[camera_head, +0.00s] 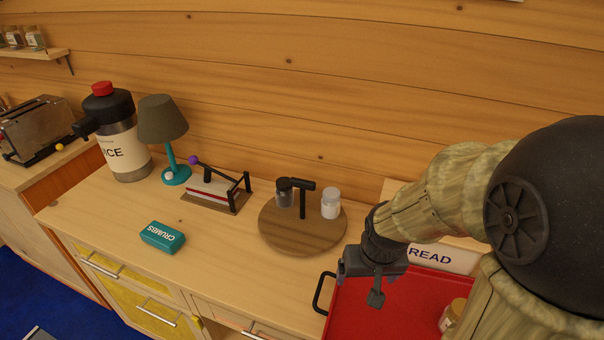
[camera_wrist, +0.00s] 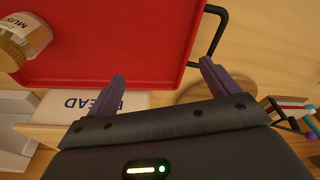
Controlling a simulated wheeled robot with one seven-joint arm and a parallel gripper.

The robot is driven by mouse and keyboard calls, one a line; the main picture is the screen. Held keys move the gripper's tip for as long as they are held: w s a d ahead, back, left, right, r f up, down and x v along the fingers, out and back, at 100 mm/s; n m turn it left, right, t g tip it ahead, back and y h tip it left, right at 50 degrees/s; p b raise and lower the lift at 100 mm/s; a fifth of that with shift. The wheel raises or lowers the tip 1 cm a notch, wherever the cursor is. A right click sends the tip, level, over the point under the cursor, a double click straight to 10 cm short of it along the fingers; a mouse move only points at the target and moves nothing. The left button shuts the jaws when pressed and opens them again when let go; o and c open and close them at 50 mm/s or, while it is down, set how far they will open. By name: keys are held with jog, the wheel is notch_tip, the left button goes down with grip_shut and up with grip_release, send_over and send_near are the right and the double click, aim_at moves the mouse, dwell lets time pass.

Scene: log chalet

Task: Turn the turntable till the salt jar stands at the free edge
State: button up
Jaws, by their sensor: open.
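The turntable (camera_head: 300,238) is a round wooden disc on the counter, with a dark T-shaped handle (camera_head: 302,200) standing on it. The salt jar (camera_head: 330,205), taken to be the white one, stands on its right side, towards the back. A dark jar (camera_head: 284,193) stands at its back left, near the wall side. My gripper (camera_head: 374,290) is open and empty, right of the turntable and above the red tray, pointing down. In the wrist view its two fingers (camera_wrist: 162,72) are spread apart, with part of the turntable (camera_wrist: 195,96) behind one finger.
A red tray (camera_head: 400,300) with a dark handle lies right of the turntable; a mustard jar (camera_wrist: 25,42) stands on it. A READ-lettered block (camera_head: 445,256) is behind. Counter before the turntable is clear.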

jog(key=w+a+r+p, duration=0.3)
jog(key=w+r+p, duration=0.5)
jog(key=w+r, duration=0.25)
notch_tip(320, 180, up, 12)
jog(key=m+g+p, duration=0.2)
jog(key=m+p, duration=0.2)
jog(key=p, duration=1.2)
send_over(302, 180)
jog(key=shift+w+d+f, duration=0.1)
jog(key=shift+f, duration=0.1)
notch_tip(302, 180, down, 17)
jog(key=p, duration=0.7)
jog(key=shift+f, duration=0.2)
jog(key=c, duration=1.4)
